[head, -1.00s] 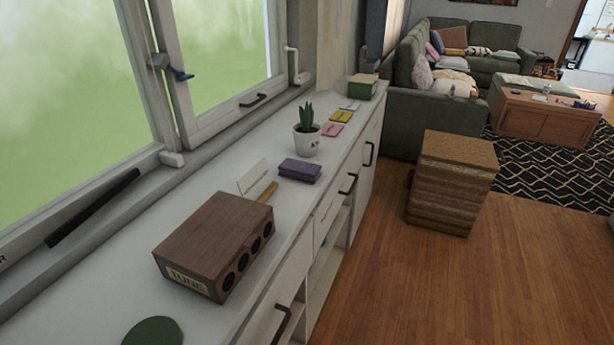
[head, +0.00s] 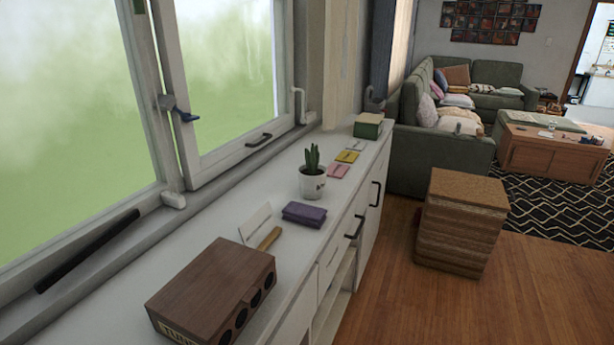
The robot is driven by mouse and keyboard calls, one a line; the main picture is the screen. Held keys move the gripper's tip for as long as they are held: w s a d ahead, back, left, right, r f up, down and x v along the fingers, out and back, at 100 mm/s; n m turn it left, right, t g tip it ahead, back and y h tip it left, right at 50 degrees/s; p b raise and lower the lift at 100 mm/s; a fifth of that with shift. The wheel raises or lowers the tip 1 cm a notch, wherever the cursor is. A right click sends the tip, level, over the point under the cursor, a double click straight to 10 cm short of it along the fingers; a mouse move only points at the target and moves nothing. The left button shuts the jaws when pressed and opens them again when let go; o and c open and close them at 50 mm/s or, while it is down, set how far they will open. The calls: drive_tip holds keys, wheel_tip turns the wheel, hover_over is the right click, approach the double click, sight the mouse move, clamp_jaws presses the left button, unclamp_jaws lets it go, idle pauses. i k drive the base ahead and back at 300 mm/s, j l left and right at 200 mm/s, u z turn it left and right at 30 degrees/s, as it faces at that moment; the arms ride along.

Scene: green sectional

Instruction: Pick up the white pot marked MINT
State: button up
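A small white pot (head: 312,187) with a green cactus-like plant (head: 312,157) stands upright on the white sideboard (head: 225,217) below the window. A dark mark shows on its right side, too small to read. A folded purple cloth or pouch (head: 304,214) lies in front of it, and a pink card (head: 338,171) lies just behind it to the right. My gripper does not show in the head view.
A brown wooden box (head: 213,290) with round holes sits nearest on the sideboard. A white card (head: 256,222) and a wooden-handled item (head: 269,238) lie behind it. A stacked brown block (head: 462,222) stands on the floor. Bare wooden floor (head: 400,305) lies right of the sideboard.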

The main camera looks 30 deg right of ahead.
sight(312, 175)
drive_tip(key=i+l+u, duration=0.1)
drive_tip(key=l, duration=0.25)
drive_tip(key=i+l+u, duration=0.25)
drive_tip(key=i+l, duration=0.15)
drive_tip(key=l, duration=0.3)
